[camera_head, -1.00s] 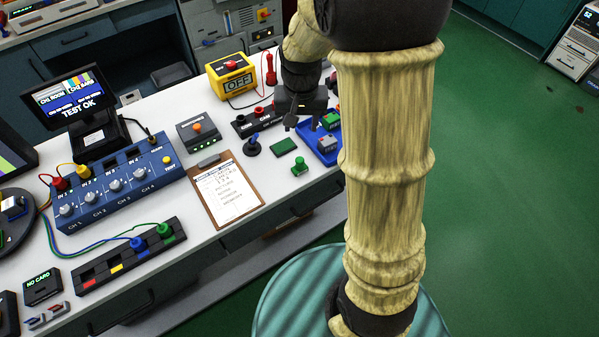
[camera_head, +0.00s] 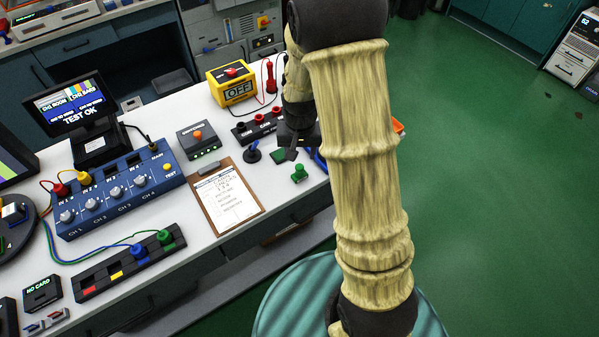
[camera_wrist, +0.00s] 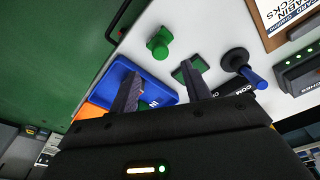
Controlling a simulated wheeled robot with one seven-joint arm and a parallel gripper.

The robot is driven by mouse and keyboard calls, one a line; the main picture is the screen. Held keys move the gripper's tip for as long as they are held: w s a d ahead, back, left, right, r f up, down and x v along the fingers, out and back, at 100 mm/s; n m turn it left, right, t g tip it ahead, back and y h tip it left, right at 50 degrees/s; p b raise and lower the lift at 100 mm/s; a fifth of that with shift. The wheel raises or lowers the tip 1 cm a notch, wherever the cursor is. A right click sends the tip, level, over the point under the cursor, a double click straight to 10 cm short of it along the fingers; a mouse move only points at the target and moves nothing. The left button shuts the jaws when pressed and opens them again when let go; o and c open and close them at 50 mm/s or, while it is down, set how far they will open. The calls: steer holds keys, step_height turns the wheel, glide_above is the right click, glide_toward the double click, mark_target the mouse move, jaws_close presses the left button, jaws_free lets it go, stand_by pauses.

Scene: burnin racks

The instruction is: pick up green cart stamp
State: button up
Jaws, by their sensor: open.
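The green stamp (camera_head: 299,173) stands upright on the white bench, right of the clipboard. In the wrist view the stamp (camera_wrist: 159,44) is at upper centre, beyond the fingertips and apart from them. My gripper (camera_head: 291,153) hangs just behind the stamp, over the green pad. In the wrist view my gripper (camera_wrist: 160,72) is open, with nothing between its two dark fingers. The green pad (camera_wrist: 190,70) lies by the right fingertip, partly hidden.
The blue tray (camera_wrist: 160,94) is beside the left finger. A blue-handled stamp (camera_head: 253,152) stands left of my gripper. The clipboard (camera_head: 226,203) lies left of the green stamp. The bench's front edge is close to the stamp, with open green floor beyond.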

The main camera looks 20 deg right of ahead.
mark_target(299, 166)
step_height(299, 166, down, 3)
steer(key=shift+w+r, duration=0.15)
steer(key=shift+r, duration=0.05)
steer(key=shift+f, duration=0.1)
steer(key=shift+f+p, duration=0.5)
steer(key=shift+f, duration=2.05)
jaws_close()
steer(key=shift+r, duration=0.15)
